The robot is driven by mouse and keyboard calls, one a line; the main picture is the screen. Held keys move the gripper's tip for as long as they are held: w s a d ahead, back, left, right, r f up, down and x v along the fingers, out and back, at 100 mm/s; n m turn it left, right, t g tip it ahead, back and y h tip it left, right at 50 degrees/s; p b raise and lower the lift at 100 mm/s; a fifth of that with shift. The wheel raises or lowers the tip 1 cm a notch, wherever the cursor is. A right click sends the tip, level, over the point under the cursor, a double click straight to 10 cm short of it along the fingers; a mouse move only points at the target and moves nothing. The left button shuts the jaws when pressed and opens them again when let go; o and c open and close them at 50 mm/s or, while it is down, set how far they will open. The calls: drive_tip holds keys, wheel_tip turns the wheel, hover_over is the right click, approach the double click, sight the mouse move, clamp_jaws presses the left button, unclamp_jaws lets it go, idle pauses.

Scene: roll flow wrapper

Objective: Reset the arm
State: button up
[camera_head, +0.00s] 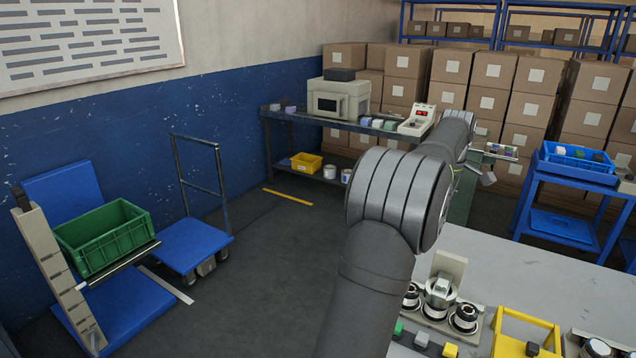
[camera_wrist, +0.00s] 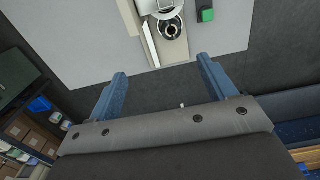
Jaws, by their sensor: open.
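My gripper (camera_wrist: 161,70) shows in the wrist view with its two blue fingers spread wide apart. Nothing is between the fingers. Beyond the fingertips lie a light grey tabletop (camera_wrist: 85,55) and a beige fixture with a round metal part (camera_wrist: 170,28). A green block on a dark piece (camera_wrist: 207,14) lies to the right of the fixture. In the head view my grey arm reaches up from the bottom centre over the floor and the table's left side. My gripper is not clearly seen there.
In the head view the light table (camera_head: 540,275) holds a fixture with round metal parts (camera_head: 437,300) and a yellow frame (camera_head: 525,325). A blue cart (camera_head: 565,180) stands at right, a dark bench (camera_head: 300,115) behind. A green crate (camera_head: 105,240) stands at left.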

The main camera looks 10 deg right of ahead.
drive_tip(key=o, duration=0.4)
drive_tip(key=s+d, duration=0.3)
drive_tip(key=shift+s+d+f, duration=0.1)
drive_tip(key=shift+s, duration=0.1)
wheel_tip(320, 180, down, 10)
drive_tip(key=shift+s+r, duration=0.1)
drive_tip(key=shift+d, duration=0.1)
wheel_tip(320, 180, up, 10)
idle(0.5)
